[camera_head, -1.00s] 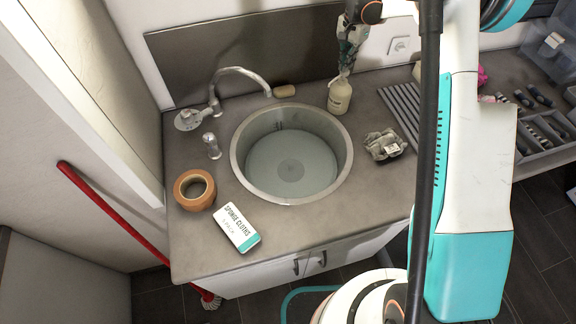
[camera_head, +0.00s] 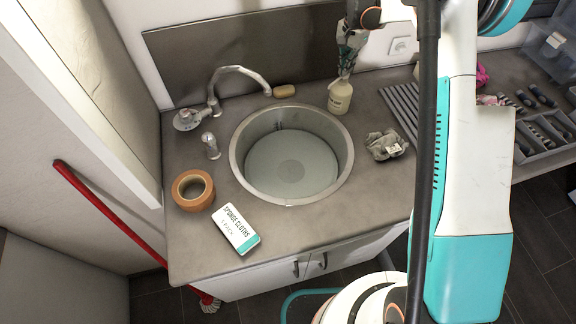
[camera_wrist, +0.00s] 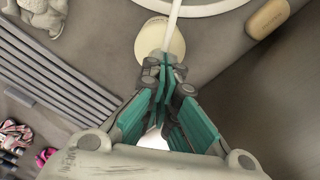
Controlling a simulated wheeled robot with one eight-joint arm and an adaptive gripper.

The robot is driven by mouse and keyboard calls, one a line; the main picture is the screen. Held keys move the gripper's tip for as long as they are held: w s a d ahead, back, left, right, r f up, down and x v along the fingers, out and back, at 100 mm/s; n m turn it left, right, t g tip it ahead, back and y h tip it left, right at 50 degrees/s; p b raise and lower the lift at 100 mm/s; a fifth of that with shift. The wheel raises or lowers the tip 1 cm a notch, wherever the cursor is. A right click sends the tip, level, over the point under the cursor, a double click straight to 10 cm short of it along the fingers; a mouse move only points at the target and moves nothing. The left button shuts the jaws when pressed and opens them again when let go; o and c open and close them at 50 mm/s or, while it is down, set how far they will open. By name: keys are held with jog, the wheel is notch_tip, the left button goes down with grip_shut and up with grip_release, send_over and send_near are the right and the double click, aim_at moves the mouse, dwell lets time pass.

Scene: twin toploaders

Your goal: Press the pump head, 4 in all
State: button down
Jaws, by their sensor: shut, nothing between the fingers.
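A cream pump bottle (camera_head: 340,98) stands upright on the counter, behind and to the right of the sink. My gripper (camera_head: 345,74) points down directly above it, with its fingers shut and empty. In the wrist view the round cream bottle (camera_wrist: 150,38) lies beyond the shut fingertips (camera_wrist: 166,70). A thin white spout (camera_wrist: 174,14) extends from the bottle toward the top of that view. The fingers hide most of the pump head, so I cannot tell whether they touch it or how far down it is.
The round sink (camera_head: 240,160) and curved tap (camera_head: 238,70) are left of the bottle. A ribbed drainer (camera_head: 398,108) and a crumpled grey cloth (camera_head: 384,146) are to the right. Brown tape (camera_head: 181,200) and a sponge-cloth pack (camera_head: 236,230) lie in front.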

jog(key=shift+r+p, duration=0.5)
jog(key=shift+r, duration=1.05)
jog(key=shift+f, duration=0.25)
jog(key=shift+f+b, duration=1.2)
jog(key=shift+f, duration=0.25)
jog(key=shift+r, duration=0.15)
jog(key=shift+r+p, duration=0.65)
jog(key=shift+r, duration=0.9)
jog(key=shift+f, duration=0.25)
